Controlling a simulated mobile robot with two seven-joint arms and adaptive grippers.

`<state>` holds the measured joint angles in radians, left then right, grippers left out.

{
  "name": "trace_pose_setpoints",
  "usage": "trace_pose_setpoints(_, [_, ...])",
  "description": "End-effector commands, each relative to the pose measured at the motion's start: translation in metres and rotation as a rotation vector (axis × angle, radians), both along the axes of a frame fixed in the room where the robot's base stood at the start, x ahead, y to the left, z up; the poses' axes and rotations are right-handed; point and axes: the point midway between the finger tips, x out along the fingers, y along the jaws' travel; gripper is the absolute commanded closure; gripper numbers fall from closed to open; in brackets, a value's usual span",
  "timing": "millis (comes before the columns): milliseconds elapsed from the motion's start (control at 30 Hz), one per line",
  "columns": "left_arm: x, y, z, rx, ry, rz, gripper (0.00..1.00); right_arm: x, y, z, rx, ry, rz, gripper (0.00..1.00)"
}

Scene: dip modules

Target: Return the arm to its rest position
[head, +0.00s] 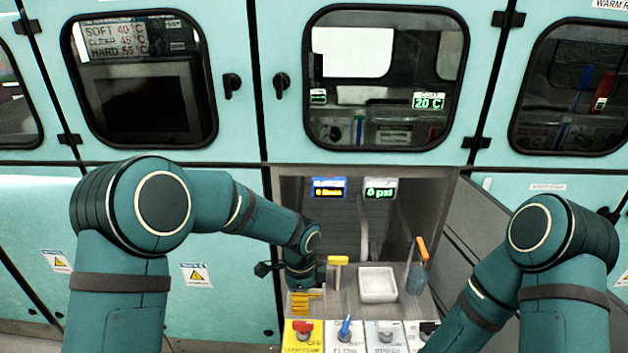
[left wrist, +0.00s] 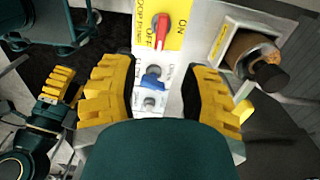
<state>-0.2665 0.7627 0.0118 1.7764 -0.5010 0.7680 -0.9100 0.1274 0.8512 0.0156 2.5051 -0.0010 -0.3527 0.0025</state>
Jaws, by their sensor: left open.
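My left arm (head: 150,205) reaches in from the left to the middle bench. My left gripper (head: 303,301) has yellow fingers and hangs just above the switch panel, near the red switch. In the left wrist view its two yellow fingers (left wrist: 160,90) stand apart with nothing between them. The blue switch (left wrist: 151,81) shows in the gap below, and the red switch (left wrist: 157,34) shows beyond it. My right arm (head: 565,255) is bent at the right; its gripper is outside the head view. A yellow-fingered gripper (left wrist: 57,88), seemingly my right one, shows at the left wrist view's left.
A white tray (head: 378,285), a yellow-topped handle (head: 338,261) and a clear beaker with an orange-handled tool (head: 422,250) stand behind the panel. A framed fitting with a brown round part (left wrist: 258,52) lies right of the fingers. Teal cabinets (head: 235,120) close off the back.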

Motion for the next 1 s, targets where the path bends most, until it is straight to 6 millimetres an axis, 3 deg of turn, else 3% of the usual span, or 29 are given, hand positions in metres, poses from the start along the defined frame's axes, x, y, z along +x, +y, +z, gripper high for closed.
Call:
trace_pose_setpoints(167, [-0.027, 0.004, -0.037, -0.089, 0.041, 0.191, 0.54, 0.0, 0.0, 0.0, 0.0, 0.0, 0.0, 0.53])
trace_pose_setpoints(300, [-0.072, 0.011, -0.084, -0.22, 0.106, 0.561, 0.54, 0.0, 0.0, 0.0, 0.0, 0.0, 0.0, 0.53])
trace_pose_setpoints(500, [-0.139, 0.029, -0.127, -0.338, 0.183, 1.171, 0.54, 0.0, 0.0, 0.0, 0.0, 0.0, 0.0, 0.53])
trace_pose_setpoints(700, [-0.182, 0.048, -0.141, -0.365, 0.2, 1.586, 0.54, 0.0, 0.0, 0.0, 0.0, 0.0, 0.0, 0.53])
trace_pose_setpoints(1000, [-0.193, 0.055, -0.143, -0.37, 0.193, 1.706, 0.54, 0.0, 0.0, 0.0, 0.0, 0.0, 0.0, 0.53])
